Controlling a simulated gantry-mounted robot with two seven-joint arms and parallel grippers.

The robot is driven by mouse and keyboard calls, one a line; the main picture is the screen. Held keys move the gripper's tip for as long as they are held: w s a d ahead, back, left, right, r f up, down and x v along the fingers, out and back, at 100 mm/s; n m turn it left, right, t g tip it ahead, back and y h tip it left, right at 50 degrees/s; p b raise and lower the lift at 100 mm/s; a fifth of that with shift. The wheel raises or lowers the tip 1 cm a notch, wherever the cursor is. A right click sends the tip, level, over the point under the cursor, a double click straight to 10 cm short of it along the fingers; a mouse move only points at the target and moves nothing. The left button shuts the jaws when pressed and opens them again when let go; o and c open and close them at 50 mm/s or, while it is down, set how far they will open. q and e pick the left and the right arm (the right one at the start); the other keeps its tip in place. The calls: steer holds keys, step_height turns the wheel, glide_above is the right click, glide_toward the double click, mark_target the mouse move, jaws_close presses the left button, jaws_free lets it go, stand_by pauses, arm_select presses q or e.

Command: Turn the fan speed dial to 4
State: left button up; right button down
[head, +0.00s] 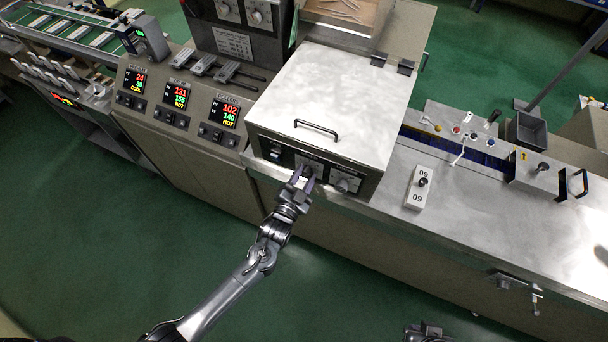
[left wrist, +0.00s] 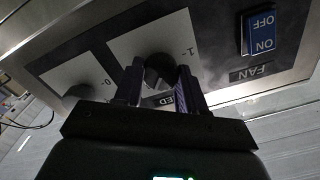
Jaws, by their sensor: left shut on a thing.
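The fan speed dial (left wrist: 159,72) is a dark round knob on a white scale plate on the front panel of the metal box (head: 340,95). My left gripper (head: 303,178) reaches up to this panel. In the left wrist view its two fingers (left wrist: 160,84) stand on either side of the knob and are shut on it. The fingers and palm hide part of the scale, so the dial's setting cannot be read. The blue fan switch (left wrist: 260,32) is on the same panel. A second dial (head: 345,184) sits to the right in the head view.
The box lid carries a black handle (head: 316,130). A white block marked 09 (head: 418,188) stands on the steel counter (head: 465,215) to the right. Temperature displays (head: 176,96) are at the left. Part of my other arm shows at the bottom edge, its fingers not visible.

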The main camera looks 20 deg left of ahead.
arm_select(q)
steer(key=shift+m, duration=0.4)
steer(key=o, duration=1.1)
steer(key=shift+c, duration=0.2)
steer(key=shift+s, duration=0.1)
steer(key=shift+s+f, duration=0.1)
steer(key=shift+s, duration=0.1)
steer(key=s+b, duration=0.1)
steer(key=s, duration=0.9)
steer(key=shift+s+a, duration=0.15)
steer(key=shift+a, duration=0.1)
